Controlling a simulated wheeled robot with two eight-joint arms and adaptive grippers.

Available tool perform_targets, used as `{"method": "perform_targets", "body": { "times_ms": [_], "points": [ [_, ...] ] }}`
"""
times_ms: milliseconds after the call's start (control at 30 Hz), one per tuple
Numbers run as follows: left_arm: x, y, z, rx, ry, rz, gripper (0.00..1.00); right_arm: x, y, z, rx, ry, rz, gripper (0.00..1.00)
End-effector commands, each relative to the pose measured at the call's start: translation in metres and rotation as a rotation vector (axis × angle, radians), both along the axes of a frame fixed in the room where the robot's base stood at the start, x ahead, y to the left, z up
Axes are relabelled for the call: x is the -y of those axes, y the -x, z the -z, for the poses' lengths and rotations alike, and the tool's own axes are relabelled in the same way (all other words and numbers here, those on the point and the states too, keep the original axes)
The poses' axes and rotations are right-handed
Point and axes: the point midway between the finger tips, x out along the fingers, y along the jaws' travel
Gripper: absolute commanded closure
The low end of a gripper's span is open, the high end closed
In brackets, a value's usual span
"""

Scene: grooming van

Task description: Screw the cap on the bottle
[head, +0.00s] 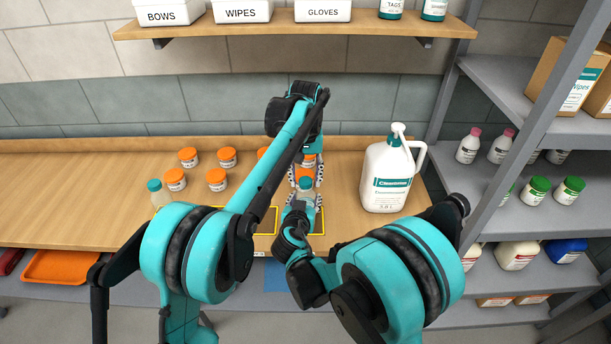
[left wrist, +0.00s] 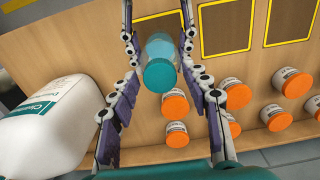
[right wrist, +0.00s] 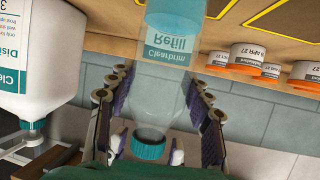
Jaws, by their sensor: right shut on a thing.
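The clear bottle (head: 306,192) stands upright on the counter, with its label facing my right wrist camera (right wrist: 168,55). The teal cap (left wrist: 160,75) is at the bottle's top; I cannot tell how tightly it sits. It also shows in the right wrist view (right wrist: 148,143). My right gripper (head: 301,203) is shut on the bottle's body from the front. My left gripper (left wrist: 160,72) points down from above, its fingers open on either side of the cap with gaps between. In the head view my left arm partly hides the area behind the bottle.
A large white pump jug (head: 388,178) stands close on the right. Several orange-lidded jars (head: 217,180) stand to the left and behind. Another teal-capped bottle (head: 155,190) is at the left, partly hidden. Yellow-outlined dark pads (left wrist: 225,27) lie on the counter. A grey shelf (head: 510,185) bounds the right.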

Motion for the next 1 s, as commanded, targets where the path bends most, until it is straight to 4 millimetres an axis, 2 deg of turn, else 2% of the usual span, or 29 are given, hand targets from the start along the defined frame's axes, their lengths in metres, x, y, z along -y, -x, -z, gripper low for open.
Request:
{"method": "perform_targets", "body": {
  "times_ms": [33,133,167,367,500,633,667,733,1000],
  "points": [
    [0.0,0.0,-0.0001,0.0,0.0,0.0,0.7,0.0,0.0,0.0001,0.0,0.0,0.0,1.0],
    [0.0,0.0,-0.0001,0.0,0.0,0.0,0.96,0.0,0.0,0.0001,0.0,0.0,0.0,1.0],
    [0.0,0.0,-0.0001,0.0,0.0,0.0,1.0,0.0,0.0,0.0001,0.0,0.0,0.0,1.0],
    [0.0,0.0,-0.0002,0.0,0.0,0.019,1.0,0.0,0.0,0.0001,0.0,0.0,0.0,1.0],
    [0.0,0.0,-0.0001,0.0,0.0,0.164,1.0,0.0,0.0,0.0001,0.0,0.0,0.0,1.0],
    [-0.0001,0.0,-0.0001,0.0,0.0,0.156,1.0,0.0,0.0,0.0001,0.0,0.0,0.0,1.0],
    [-0.0001,0.0,-0.0001,0.0,0.0,0.155,0.64,0.0,0.0,0.0001,0.0,0.0,0.0,1.0],
    [-0.0001,0.0,-0.0001,0.0,0.0,0.155,0.45,0.0,0.0,0.0001,0.0,0.0,0.0,1.0],
    [-0.0001,0.0,-0.0002,0.0,0.0,0.154,0.45,0.0,0.0,0.0001,0.0,0.0,0.0,1.0]
  ]
}}
